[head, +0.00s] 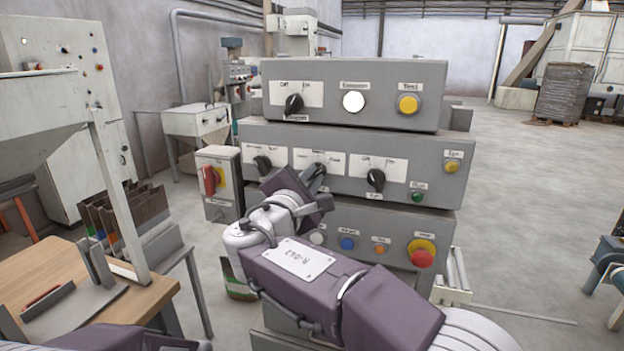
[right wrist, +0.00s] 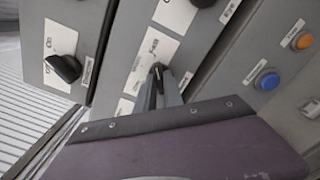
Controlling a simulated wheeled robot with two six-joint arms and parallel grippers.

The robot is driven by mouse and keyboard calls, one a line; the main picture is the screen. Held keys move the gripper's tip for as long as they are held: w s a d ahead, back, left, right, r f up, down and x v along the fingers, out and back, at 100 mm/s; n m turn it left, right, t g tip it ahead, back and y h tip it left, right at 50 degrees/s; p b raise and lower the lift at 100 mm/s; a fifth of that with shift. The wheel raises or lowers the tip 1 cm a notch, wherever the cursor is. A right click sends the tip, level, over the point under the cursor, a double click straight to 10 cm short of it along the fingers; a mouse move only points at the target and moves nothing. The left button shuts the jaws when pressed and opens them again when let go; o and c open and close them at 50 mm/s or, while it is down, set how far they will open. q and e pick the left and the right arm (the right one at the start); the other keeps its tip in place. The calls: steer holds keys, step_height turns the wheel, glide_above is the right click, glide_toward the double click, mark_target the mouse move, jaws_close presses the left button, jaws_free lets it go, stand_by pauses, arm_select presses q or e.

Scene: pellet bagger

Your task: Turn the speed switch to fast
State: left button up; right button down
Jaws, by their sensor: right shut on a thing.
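The speed switch (head: 315,168) appears to be the middle black knob on the middle grey panel; its small lettering is blurred. In the right wrist view the black knob (right wrist: 159,70) sits on a white label plate (right wrist: 145,88), between my finger tips. My right gripper (head: 316,180) is shut on this knob, its fingers reaching in from below. The fingers and purple palm hide part of the knob and plate, so I cannot tell exactly which position it points to. Only a purple part of my left arm shows at the lower left.
Similar black knobs sit left (head: 262,164) and right (head: 376,179) on the same panel. The upper box (head: 350,120) has a knob and two buttons. The lower box (head: 345,215) has several buttons, including a red emergency stop (head: 422,257). A wooden table (head: 150,291) stands left.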

steer(key=c, duration=1.5)
jaws_free()
steer(key=shift+o, duration=0.2)
steer(key=v, duration=0.9)
